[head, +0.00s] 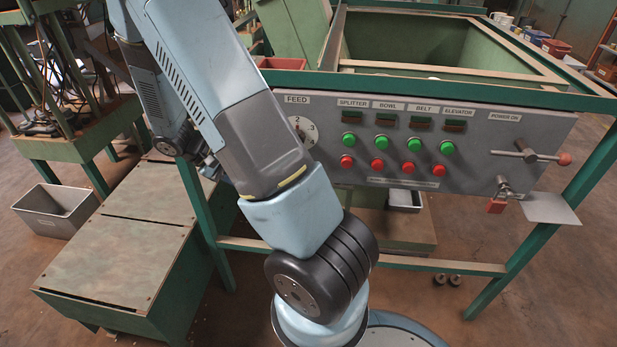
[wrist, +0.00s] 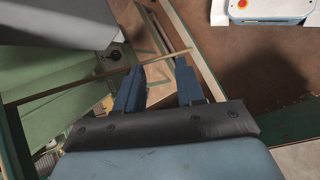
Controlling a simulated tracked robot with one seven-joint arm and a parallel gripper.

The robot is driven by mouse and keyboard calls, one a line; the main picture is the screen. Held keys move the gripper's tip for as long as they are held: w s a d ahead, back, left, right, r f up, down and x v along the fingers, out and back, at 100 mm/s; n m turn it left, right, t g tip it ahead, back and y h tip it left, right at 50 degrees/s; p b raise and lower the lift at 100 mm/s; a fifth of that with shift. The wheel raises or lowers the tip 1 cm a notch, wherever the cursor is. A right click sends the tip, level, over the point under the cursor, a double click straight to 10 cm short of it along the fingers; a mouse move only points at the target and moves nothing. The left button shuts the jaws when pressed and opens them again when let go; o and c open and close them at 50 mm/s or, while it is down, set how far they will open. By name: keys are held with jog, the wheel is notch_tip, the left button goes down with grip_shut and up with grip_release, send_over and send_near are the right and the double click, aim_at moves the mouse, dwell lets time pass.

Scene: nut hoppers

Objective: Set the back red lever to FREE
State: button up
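I cannot make out a lever marked FREE in either view. In the head view, a metal handle with a red knob (head: 564,159) sticks out at the right end of the grey control panel (head: 470,177); I cannot tell whether it is the back red lever. My gripper (wrist: 157,72) shows in the wrist view, with its two blue fingers apart and nothing between them. A thin tan strip (wrist: 80,84) and green sheet metal (wrist: 70,60) lie beyond the fingers. In the head view my arm covers part of the panel's left side, and I cannot see the gripper there.
The green hopper (head: 410,40) stands behind the panel. A low green-framed platform (head: 110,250) and a grey bin (head: 52,212) are at left. Brown floor is open at lower right.

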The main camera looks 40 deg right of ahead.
jog(key=w+d+f+n+t+h, duration=0.15)
jog(key=w+d+f+h, duration=0.25)
jog(key=d+f+h, duration=0.55)
jog(key=w+d+f+n+t+h, duration=0.1)
jog(key=w+d+f+n+h, duration=0.25)
jog(key=d+f, duration=1)
jog(key=f+x, duration=0.1)
jog(key=x, duration=0.8)
jog(key=shift+d+f+m+h, duration=0.3)
jog(key=shift+d+f+m, duration=0.05)
jog(key=shift+f+m, duration=0.05)
jog(key=shift+w, duration=0.1)
jog(key=shift+c, duration=0.3)
grip_shut()
